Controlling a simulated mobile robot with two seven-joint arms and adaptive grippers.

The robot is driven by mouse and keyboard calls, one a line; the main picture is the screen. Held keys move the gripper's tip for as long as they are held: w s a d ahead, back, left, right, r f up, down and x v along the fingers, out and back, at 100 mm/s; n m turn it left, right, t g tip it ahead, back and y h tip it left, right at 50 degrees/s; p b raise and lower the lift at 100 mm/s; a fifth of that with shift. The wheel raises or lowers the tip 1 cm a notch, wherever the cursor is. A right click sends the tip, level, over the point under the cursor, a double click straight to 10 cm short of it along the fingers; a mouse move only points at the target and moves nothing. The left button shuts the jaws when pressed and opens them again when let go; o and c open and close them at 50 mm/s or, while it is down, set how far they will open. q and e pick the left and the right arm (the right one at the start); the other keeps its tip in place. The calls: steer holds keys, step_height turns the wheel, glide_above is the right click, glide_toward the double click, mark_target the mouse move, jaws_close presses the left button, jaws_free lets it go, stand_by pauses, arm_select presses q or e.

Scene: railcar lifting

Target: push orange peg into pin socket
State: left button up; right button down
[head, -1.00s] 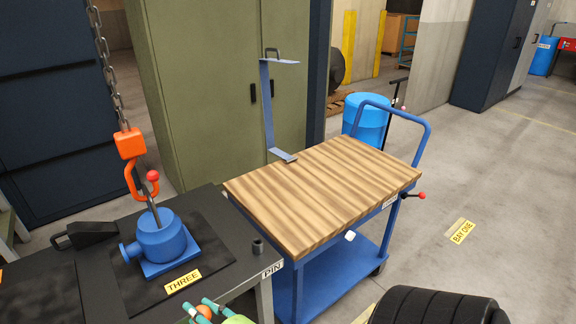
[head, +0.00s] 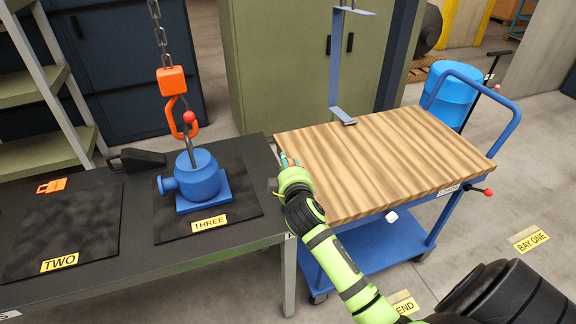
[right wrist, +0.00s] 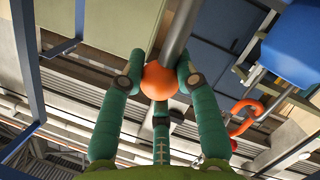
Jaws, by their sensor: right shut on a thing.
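The orange peg's round head (right wrist: 165,82) sits between the green fingers of my right gripper (right wrist: 158,85) in the right wrist view. The fingers are closed around it, and a grey rod runs up from it; I cannot tell if the rod is the peg's shaft. In the head view my right gripper (head: 287,163) is at the right edge of the black table (head: 110,275), by the cart. My left gripper is out of view.
A blue pump-like part (head: 198,178) stands on the mat marked THREE, with an orange hook (head: 181,118) on a chain above it. The wood-topped blue cart (head: 385,160) stands close to the right.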

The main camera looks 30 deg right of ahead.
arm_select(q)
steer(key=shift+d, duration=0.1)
arm_select(e)
steer(key=shift+r+p, duration=0.15)
steer(key=shift+p, duration=0.15)
step_height(320, 180, down, 2)
steer(key=shift+s+f+b, duration=0.1)
steer(key=shift+b, duration=0.8)
step_height(320, 180, down, 4)
steer(key=b, duration=0.2)
steer(key=shift+r+b, duration=0.2)
steer(key=shift+b, duration=0.15)
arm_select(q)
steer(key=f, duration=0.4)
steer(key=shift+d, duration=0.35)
arm_select(e)
steer(key=shift+f, duration=0.1)
arm_select(q)
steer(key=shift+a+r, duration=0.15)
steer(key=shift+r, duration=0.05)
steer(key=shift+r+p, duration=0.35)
steer(key=shift+p, duration=0.1)
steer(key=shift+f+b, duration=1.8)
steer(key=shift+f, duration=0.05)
arm_select(e)
steer(key=shift+f, duration=2.3)
